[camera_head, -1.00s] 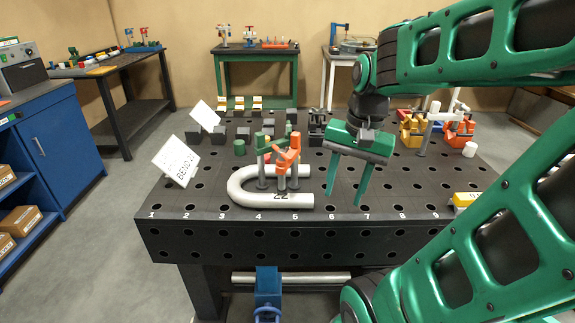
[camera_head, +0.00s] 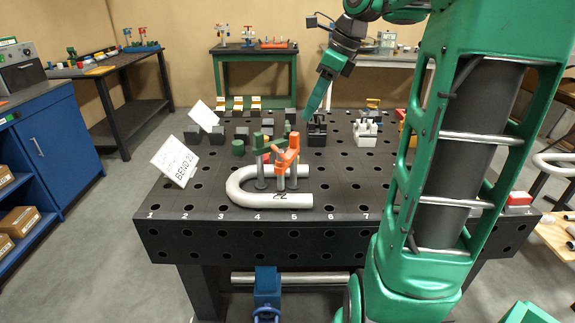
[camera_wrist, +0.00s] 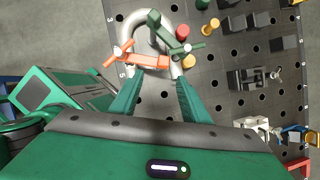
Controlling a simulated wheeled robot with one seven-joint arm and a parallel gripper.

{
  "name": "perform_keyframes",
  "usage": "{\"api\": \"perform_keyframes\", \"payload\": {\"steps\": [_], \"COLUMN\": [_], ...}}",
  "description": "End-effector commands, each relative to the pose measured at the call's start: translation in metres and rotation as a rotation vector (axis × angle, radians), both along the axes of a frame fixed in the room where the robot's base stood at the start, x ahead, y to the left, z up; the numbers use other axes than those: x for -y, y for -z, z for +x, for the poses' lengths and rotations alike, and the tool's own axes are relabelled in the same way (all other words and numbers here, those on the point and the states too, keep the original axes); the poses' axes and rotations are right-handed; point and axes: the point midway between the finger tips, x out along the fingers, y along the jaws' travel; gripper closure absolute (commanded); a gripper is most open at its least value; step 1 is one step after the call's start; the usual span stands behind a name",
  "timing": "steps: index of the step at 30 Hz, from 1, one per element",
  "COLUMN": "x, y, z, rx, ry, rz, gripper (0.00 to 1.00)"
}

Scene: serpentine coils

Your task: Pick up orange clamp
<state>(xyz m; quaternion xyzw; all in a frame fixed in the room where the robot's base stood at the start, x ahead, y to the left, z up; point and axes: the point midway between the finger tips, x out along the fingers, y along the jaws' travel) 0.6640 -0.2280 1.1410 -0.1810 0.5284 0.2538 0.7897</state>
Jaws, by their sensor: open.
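The orange clamp (camera_head: 287,154) stands upright on the black table, beside the green clamp (camera_head: 264,152), both within the curve of the white U-shaped pipe (camera_head: 243,196). In the wrist view the orange clamp (camera_wrist: 146,61) lies just beyond the fingertips, with the green clamp (camera_wrist: 166,31) and the pipe (camera_wrist: 131,36) past it. My gripper (camera_wrist: 158,82) is open and empty, its two green fingers spread apart, pointing toward the orange clamp without visible contact. In the head view my gripper (camera_head: 308,113) appears above and behind the clamp, seen nearly edge-on.
The black table (camera_head: 190,229) is full of holes. A white sign (camera_head: 175,161) stands at its left. Several dark blocks and a black fixture (camera_head: 316,131) stand behind the clamps; a white fixture (camera_head: 365,132) is farther right. My arm covers the table's right side.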

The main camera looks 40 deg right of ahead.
Motion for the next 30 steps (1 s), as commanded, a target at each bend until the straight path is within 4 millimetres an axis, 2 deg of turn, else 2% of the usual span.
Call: {"api": "perform_keyframes", "payload": {"steps": [5,12,20,30], "x": [0.0,-0.008,-0.011,-0.017], "y": [0.005,0.037,0.054,0.092], "z": [0.006,0.017,0.023,0.039], "rx": [-0.005,-0.006,-0.007,-0.006], "ry": [0.042,0.042,0.041,0.04], "rz": [0.022,0.022,0.02,0.02], "gripper": [0.58,0.58,0.58,0.58]}}
